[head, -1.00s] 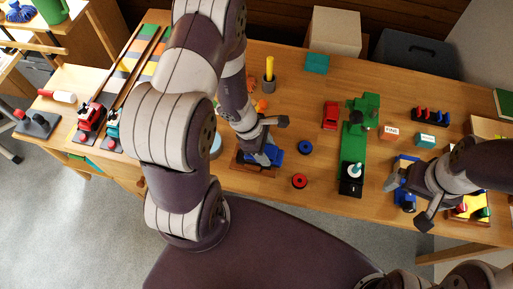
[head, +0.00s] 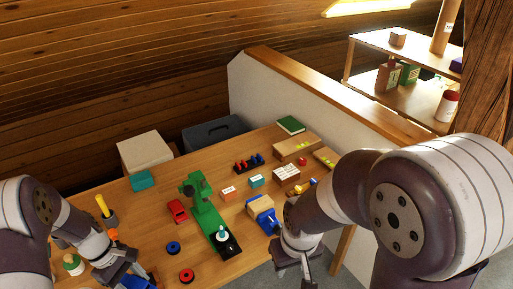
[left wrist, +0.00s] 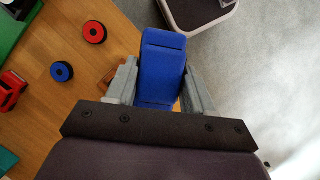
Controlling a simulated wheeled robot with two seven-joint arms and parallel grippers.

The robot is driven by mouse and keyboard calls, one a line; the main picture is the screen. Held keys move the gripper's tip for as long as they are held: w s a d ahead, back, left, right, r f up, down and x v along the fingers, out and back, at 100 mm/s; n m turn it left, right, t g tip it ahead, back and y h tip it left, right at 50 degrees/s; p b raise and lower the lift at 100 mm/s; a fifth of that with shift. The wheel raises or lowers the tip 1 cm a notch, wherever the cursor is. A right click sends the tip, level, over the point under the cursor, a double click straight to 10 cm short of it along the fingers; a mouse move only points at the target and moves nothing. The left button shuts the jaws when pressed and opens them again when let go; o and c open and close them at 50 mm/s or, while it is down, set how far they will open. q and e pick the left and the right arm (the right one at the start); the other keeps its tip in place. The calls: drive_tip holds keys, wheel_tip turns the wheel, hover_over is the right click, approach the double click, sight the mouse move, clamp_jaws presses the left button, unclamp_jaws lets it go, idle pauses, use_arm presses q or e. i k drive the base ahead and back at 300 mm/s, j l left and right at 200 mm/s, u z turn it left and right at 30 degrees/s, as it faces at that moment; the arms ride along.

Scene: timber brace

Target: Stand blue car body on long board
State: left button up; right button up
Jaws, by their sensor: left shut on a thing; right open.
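The blue car body (left wrist: 163,68) is between the fingers of my left gripper (left wrist: 160,85) in the left wrist view, and the gripper is shut on it. In the head view, the left gripper (head: 125,277) is at the bottom left edge, with part of the blue body (head: 136,283) showing below it. A reddish-brown wooden piece (left wrist: 109,78) shows partly beside and below the gripper; I cannot tell whether it touches the body. I cannot make out a long board for sure. My right gripper (head: 296,268) is open and empty at the table's front edge.
A green machine (head: 208,218) stands mid-table, with a red car (head: 177,210) beside it. Blue (head: 173,247) and red (head: 186,275) wheels lie nearby. A blue vise (head: 264,215) stands near the right gripper.

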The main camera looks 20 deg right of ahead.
sight(297, 140)
drive_tip(key=i+l+z, duration=0.15)
drive_tip(key=l+z, duration=0.15)
drive_tip(key=z, duration=0.2)
drive_tip(key=i+l+z, duration=0.25)
drive_tip(key=z, duration=0.2)
drive_tip(key=i+l+z, duration=0.2)
drive_tip(key=z, duration=0.3)
drive_tip(key=i+l, duration=0.1)
drive_tip(key=i, duration=0.35)
drive_tip(key=i+l+z, duration=0.1)
drive_tip(key=i, duration=0.4)
